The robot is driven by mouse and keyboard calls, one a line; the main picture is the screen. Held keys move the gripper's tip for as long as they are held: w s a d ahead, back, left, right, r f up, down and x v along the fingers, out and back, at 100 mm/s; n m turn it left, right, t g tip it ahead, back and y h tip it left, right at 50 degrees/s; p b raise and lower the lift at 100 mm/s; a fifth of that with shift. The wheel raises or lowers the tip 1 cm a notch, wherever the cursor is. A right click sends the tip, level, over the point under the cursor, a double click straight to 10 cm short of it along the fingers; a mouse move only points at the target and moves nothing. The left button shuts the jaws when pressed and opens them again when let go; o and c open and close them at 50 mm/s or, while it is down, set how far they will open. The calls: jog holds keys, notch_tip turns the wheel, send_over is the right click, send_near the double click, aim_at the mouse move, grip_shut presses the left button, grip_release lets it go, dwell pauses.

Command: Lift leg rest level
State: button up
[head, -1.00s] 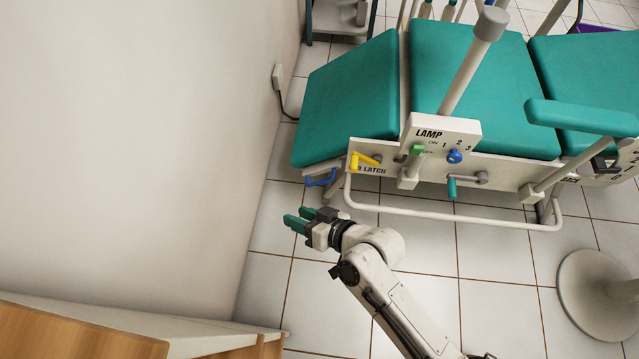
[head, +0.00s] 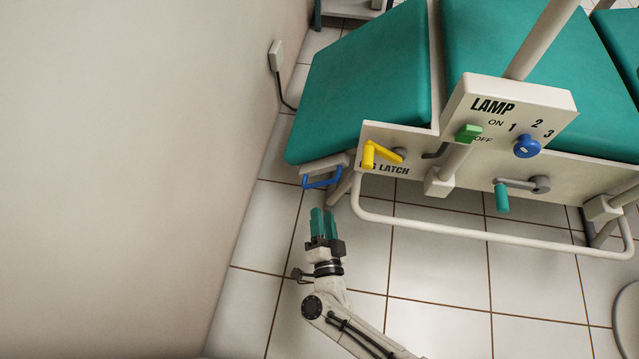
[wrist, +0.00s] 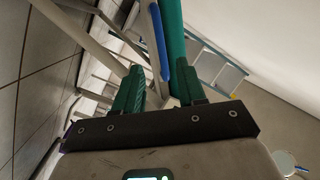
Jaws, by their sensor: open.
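The leg rest (head: 365,85) is the green padded end section of the dental chair, sloping down to the left in the head view. A blue handle (head: 322,181) hangs at its lower front corner; a blue bar, apparently this handle, shows beyond my fingers in the wrist view (wrist: 159,40). The yellow leg latch lever (head: 381,153) sits on the side panel right of the handle. My gripper (head: 323,212) is open and empty, just below the blue handle in the head view, its green fingers pointing toward it. I cannot tell whether they touch.
The lamp panel (head: 490,112) has a green switch and a blue knob. A green-handled crank (head: 502,197) projects from the chair side. A white tube rail (head: 450,232) runs low along the chair. A wall (head: 130,150) stands at left; the floor tiles (head: 440,270) in front are clear.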

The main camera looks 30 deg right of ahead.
aim_at(319, 184)
jog(key=b+x, duration=0.3)
jog(key=x, duration=0.7)
jog(key=shift+w+d, duration=0.1)
jog(key=shift+w, duration=0.2)
grip_shut()
